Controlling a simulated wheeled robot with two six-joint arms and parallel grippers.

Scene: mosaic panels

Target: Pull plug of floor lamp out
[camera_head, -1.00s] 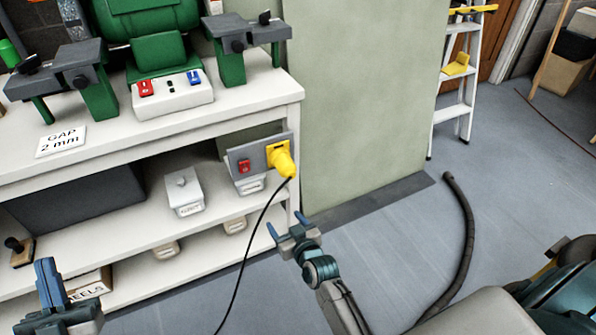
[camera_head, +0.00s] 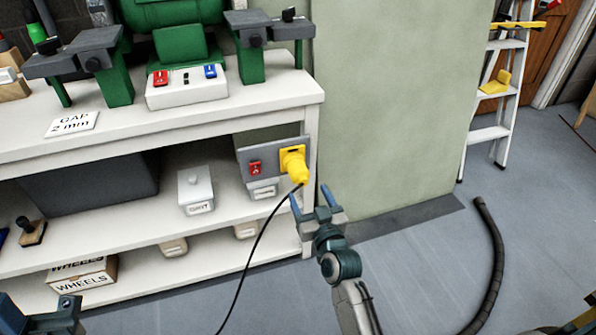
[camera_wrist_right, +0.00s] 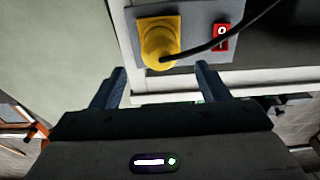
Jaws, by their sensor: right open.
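A yellow plug (camera_head: 297,170) sits in a yellow socket on a grey panel (camera_head: 246,161) at the right end of the bench. It also shows in the right wrist view (camera_wrist_right: 158,48). A black cable (camera_head: 262,236) hangs down from the plug. No floor lamp is in view. My right gripper (camera_head: 311,198) is open and empty, just below and in front of the plug, with its fingers pointing up toward it. In the right wrist view the plug lies just beyond the gap between the fingertips (camera_wrist_right: 161,75). My left gripper (camera_head: 50,315) shows only partly at the lower left.
A red switch (camera_head: 255,167) is beside the socket. A white bench (camera_head: 225,108) holds a green machine (camera_head: 180,47); small boxes stand on its lower shelves. A pale green panel (camera_head: 390,100) stands to the right. A dark hose (camera_head: 491,250) lies on the floor.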

